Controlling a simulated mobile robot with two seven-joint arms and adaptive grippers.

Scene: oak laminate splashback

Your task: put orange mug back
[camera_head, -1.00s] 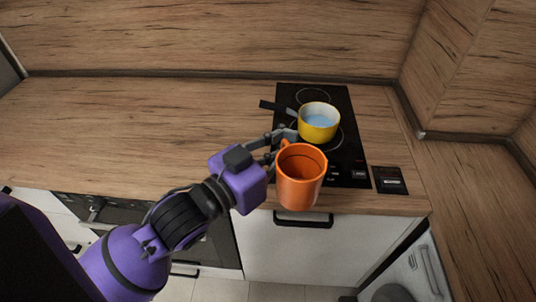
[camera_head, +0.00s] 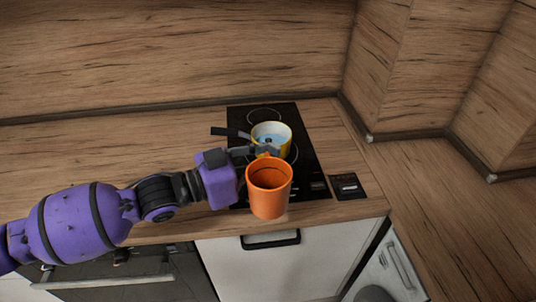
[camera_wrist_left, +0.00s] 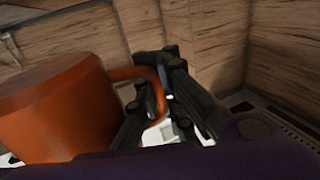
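The orange mug (camera_head: 270,195) is upright in the head view, in front of the hob and over the front edge of the counter. In the left wrist view the mug (camera_wrist_left: 60,110) fills the left side, with its handle toward the fingers. My left gripper (camera_head: 258,150) is at the handle on the mug's far side. In the wrist view the dark fingers of the left gripper (camera_wrist_left: 163,85) are closed around the handle. Part of the fingers is hidden behind the mug in the head view. My right gripper is not in view.
A yellow pot (camera_head: 285,135) with pale blue contents and a dark handle stands on the black hob (camera_head: 310,165), just behind the mug. A small dark card-like item (camera_head: 347,186) lies right of the hob. The wooden counter (camera_head: 130,140) is clear to the left.

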